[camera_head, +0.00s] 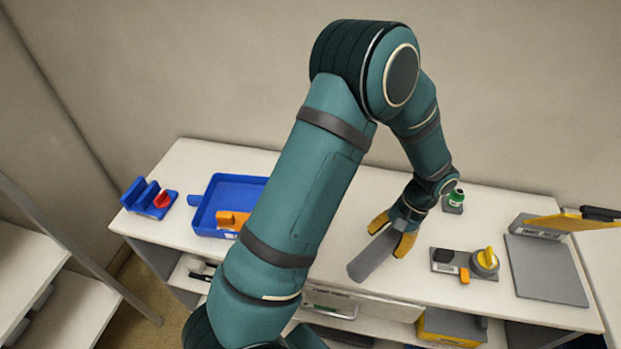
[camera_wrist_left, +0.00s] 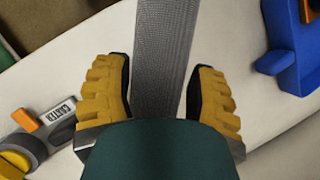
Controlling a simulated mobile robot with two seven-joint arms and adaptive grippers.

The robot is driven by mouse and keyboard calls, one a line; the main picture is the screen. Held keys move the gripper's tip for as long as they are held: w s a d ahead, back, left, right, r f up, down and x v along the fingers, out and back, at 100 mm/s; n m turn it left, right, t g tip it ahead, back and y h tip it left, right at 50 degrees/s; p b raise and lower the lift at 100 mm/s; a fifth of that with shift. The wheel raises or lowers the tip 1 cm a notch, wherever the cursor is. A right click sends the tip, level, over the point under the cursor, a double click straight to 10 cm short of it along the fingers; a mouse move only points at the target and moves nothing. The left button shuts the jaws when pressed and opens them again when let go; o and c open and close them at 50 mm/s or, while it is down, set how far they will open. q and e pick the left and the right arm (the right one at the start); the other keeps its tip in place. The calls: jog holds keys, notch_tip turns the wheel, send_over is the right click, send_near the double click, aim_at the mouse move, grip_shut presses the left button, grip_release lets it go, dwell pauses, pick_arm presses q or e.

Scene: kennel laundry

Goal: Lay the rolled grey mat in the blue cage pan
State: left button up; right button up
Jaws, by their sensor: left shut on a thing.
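The rolled grey mat (camera_head: 372,259) is a long grey roll over the white worktop, right of the blue cage pan. My left gripper (camera_head: 392,232) is shut on it, yellow fingers on either side near its far end. In the left wrist view the mat (camera_wrist_left: 166,45) runs between the fingers of the gripper (camera_wrist_left: 158,72). I cannot tell whether the mat touches the worktop. The blue cage pan (camera_head: 222,187) lies at the left of the worktop, partly hidden by my left arm. An orange piece (camera_head: 232,219) shows at its near side. My right gripper is not in view.
A blue holder with a red piece (camera_head: 152,199) stands left of the pan. Right of the mat are a grey base with a yellow knob (camera_head: 486,260), a green-topped item (camera_head: 454,200) and a flat grey plate (camera_head: 545,270). Bare white worktop (camera_head: 345,225) lies between pan and mat.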

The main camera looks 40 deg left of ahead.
pick_arm(q)
jog(key=a+n+h, duration=0.1)
jog(key=a, duration=0.1)
jog(key=a+n+h, duration=0.1)
jog(key=a, duration=0.2)
jog(key=s+a+n+h, duration=0.1)
jog(key=a+n+h, duration=0.1)
jog(key=shift+a+r+t, duration=0.25)
jog(key=shift+a+t, duration=0.05)
jog(key=shift+t, duration=0.1)
jog(key=s+a+r+n+t+h, duration=0.1)
jog(key=s+a+r+n+t, duration=0.25)
jog(key=a, duration=0.65)
jog(key=s+a+r+n+t+h, duration=0.15)
jog(key=a+r+n+t, duration=0.25)
jog(key=a, duration=0.5)
jog(key=s+a+r+n+t+h, duration=0.1)
jog(key=s+a+r+n+t, duration=0.25)
jog(key=a, duration=0.65)
jog(key=b, duration=0.2)
send_over(255, 177)
jog(key=s+d, duration=0.3)
jog(key=d, duration=0.2)
notch_tip(255, 177, down, 10)
jog(key=shift+a+r+t, duration=0.1)
jog(key=shift+r+t, duration=0.05)
jog(key=shift+t, duration=0.15)
jog(key=shift+f, duration=0.5)
jog(key=shift+f+b, duration=0.1)
jog(key=shift+b, duration=0.2)
